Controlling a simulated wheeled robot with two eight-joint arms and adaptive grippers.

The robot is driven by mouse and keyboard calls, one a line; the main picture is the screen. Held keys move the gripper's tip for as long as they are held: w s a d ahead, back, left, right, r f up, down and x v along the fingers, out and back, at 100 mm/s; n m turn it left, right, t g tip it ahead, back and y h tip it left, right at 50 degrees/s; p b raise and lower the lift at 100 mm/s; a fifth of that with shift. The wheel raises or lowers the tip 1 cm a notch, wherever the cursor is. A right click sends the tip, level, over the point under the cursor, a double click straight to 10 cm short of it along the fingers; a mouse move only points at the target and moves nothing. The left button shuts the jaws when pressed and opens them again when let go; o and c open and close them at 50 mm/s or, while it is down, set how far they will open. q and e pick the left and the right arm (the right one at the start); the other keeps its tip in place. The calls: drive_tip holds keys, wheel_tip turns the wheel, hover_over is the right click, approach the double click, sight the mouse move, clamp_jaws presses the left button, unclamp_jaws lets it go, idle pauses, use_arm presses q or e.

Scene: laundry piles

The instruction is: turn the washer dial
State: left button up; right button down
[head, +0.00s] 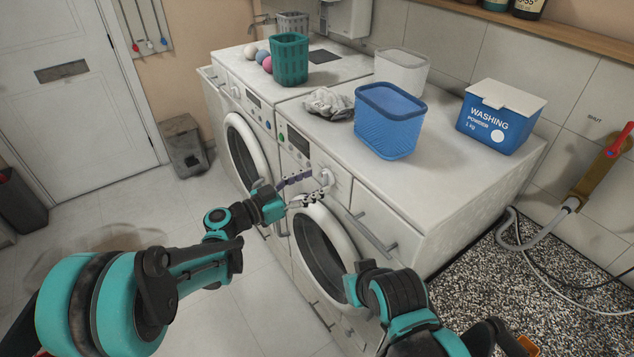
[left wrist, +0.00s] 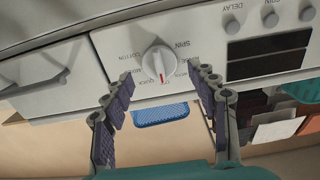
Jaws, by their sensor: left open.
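The washer dial (left wrist: 158,62) is a round white knob with a red mark, on the front panel of the near washer (head: 375,212). It also shows in the head view (head: 327,177), just beyond the fingertips. My left gripper (head: 316,186) is open in front of it. In the left wrist view the fingers of my left gripper (left wrist: 160,76) stand apart, with the dial beyond and between their tips. I see no clear contact. My right arm comes in at the lower right, but its fingers do not show.
A blue basket (head: 386,122), a grey cloth (head: 330,103) and a washing powder box (head: 500,117) are on top of the machines. A drawer handle (head: 372,233) juts out right of the dial. The round door (head: 322,247) is below.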

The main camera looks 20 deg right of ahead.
use_arm(q)
drive_tip(key=shift+x, duration=1.1)
drive_tip(key=c, duration=1.1)
drive_tip(key=shift+n, duration=0.3)
drive_tip(key=shift+w+a+f+n+b, duration=0.1)
drive_tip(key=shift+n+b, duration=0.25)
drive_tip(key=shift+n, duration=3.4)
drive_tip(key=shift+w+f+n+b, duration=0.1)
drive_tip(key=shift+n+b, duration=0.2)
drive_tip(key=shift+n, duration=3.45)
